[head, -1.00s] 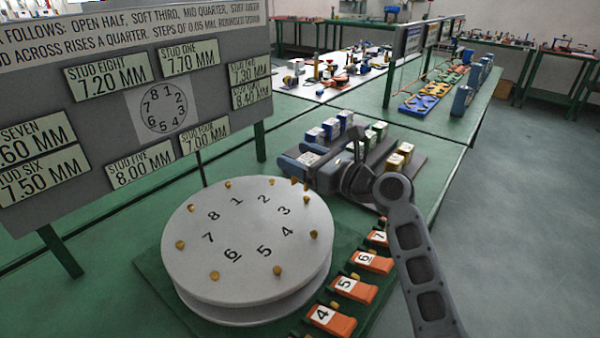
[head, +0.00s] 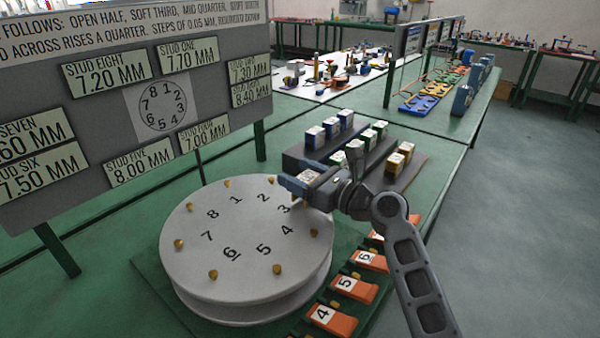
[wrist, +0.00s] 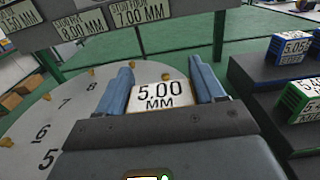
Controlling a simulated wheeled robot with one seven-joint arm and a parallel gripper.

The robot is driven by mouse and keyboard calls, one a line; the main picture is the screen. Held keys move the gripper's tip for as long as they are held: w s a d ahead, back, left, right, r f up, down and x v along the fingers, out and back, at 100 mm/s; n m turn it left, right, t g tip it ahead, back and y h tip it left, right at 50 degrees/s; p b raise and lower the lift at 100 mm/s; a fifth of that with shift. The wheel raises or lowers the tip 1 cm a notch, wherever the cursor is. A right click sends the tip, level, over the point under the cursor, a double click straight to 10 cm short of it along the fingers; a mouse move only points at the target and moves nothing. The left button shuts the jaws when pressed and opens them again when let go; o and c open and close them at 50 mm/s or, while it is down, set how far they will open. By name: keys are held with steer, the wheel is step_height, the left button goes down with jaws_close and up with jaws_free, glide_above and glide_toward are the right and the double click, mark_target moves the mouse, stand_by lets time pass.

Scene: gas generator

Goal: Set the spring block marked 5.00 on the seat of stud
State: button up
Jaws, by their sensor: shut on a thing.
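My gripper (head: 296,184) is shut on the spring block marked 5.00 MM, and in the wrist view the block (wrist: 161,94) sits between the two blue fingers. It is held at the far right rim of the round grey plate (head: 235,285), near the number 3; I cannot tell whether it touches anything. The plate carries numbers 1 to 8 and small brass studs around its edge, such as the stud by 5 (head: 277,269) and the stud by 6 (head: 213,274).
A grey board (head: 110,130) with stud sizes in MM stands behind the plate at the left. Dark racks (head: 325,160) with blue, green and yellow blocks stand behind my gripper. Orange numbered blocks (head: 332,320) line the plate's right side. Green table lies between board and plate.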

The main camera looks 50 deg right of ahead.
steer(key=o, duration=1.3)
steer(key=shift+f, duration=0.1)
steer(key=shift+c, duration=0.2)
steer(key=shift+r, duration=0.3)
steer(key=s, duration=1.2)
steer(key=shift+d+r+b, duration=0.2)
steer(key=shift+r+b, duration=0.1)
